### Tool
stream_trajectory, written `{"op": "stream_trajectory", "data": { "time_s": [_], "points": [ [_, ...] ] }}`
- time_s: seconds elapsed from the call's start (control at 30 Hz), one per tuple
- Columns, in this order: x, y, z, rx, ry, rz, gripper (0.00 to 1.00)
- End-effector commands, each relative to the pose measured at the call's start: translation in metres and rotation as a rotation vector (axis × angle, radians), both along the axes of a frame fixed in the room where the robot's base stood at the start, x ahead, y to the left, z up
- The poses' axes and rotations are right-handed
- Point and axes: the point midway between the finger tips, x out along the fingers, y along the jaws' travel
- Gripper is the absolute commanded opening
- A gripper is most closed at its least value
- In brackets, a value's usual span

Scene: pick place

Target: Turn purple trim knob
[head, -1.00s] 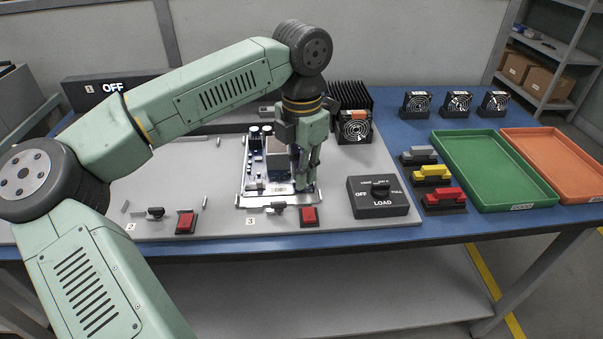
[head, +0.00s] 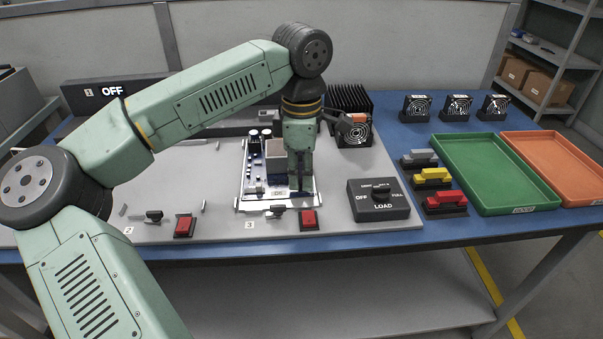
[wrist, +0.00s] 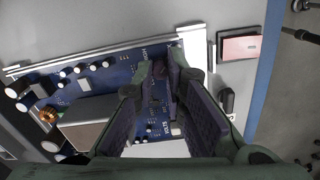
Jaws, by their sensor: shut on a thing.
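My gripper (head: 300,192) points straight down over the right part of a blue circuit board (head: 253,182). In the wrist view my gripper (wrist: 165,76) has its fingertips close together at the board's surface, near the printed words "VOLTS" and "HIGH". The fingertips are shut on a small dark purple knob (wrist: 159,69), which they mostly hide. Its pointer or setting cannot be read. The board (wrist: 122,73) sits in a silver metal tray (head: 284,203). In the head view the gripper hides the knob.
A finned heat sink and fan (head: 355,132) stand behind. Green (head: 522,208) and orange (head: 598,198) trays lie far right. A display (head: 112,90) reads OFF.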

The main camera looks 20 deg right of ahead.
Motion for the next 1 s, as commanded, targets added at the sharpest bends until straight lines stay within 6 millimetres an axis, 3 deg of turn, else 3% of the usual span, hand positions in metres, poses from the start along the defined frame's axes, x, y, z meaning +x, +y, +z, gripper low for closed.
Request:
{"op": "stream_trajectory", "data": {
  "time_s": [0.73, 0.77, 1.0],
  "points": [
    [-0.0003, 0.0001, 0.0001, 0.000, 0.001, -0.087, 0.00],
    [-0.0003, 0.0001, 0.0001, 0.000, 0.001, -0.087, 0.13],
    [0.0000, 0.0001, 0.0001, 0.000, 0.001, -0.086, 0.29]
  ]
}}
